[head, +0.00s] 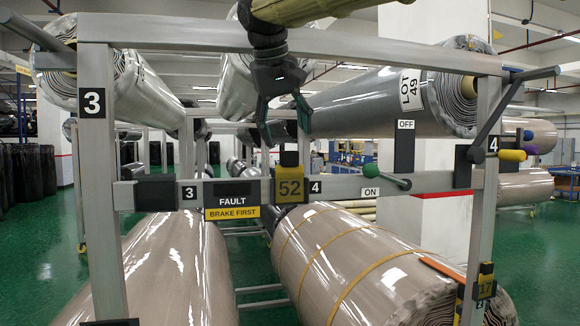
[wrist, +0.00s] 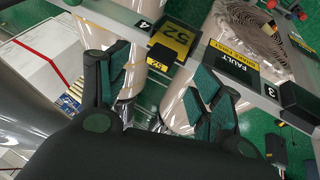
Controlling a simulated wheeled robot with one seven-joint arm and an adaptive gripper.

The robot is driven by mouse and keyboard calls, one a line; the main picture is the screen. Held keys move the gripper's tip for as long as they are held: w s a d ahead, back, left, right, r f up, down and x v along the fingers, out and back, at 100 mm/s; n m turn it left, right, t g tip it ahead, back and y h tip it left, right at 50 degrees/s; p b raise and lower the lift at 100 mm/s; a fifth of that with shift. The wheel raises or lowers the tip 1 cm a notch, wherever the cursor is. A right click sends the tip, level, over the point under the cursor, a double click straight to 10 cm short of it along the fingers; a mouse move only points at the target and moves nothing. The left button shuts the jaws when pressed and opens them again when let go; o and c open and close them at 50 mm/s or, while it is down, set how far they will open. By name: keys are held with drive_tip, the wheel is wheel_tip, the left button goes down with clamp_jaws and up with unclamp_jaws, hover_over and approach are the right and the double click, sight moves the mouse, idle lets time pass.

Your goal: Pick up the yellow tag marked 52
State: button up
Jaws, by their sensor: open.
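The yellow tag marked 52 (head: 289,185) is on the grey crossbar of the rack, between the FAULT plate and a 4 label. It has a dark cap on top in the head view. In the wrist view the tag (wrist: 172,42) shows at the top, beyond the fingertips, with a smaller 52 face (wrist: 154,68) below it. My gripper (head: 284,115) is above the tag in the head view, pointing down, open and empty. Its spread fingers also show in the wrist view (wrist: 155,85), apart from the tag.
The crossbar also carries a FAULT plate (head: 231,193), a BRAKE FIRST plate (head: 232,213) and a green-knobbed lever (head: 385,178) by ON. Wrapped rolls lie below (head: 170,270) and above (head: 370,105). Another yellow tag, 17 (head: 485,287), hangs at the right post.

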drive_tip(key=p+x, duration=0.3)
drive_tip(key=x, duration=0.3)
drive_tip(key=shift+w+a+r, duration=0.1)
drive_tip(key=shift+w+r, duration=0.05)
drive_tip(key=shift+w, duration=0.05)
drive_tip(key=shift+s+r, duration=0.1)
drive_tip(key=shift+s, duration=0.3)
drive_tip(key=shift+w, duration=0.25)
drive_tip(key=c, duration=1)
drive_tip(key=shift+s, duration=0.15)
drive_tip(key=shift+c, duration=0.6)
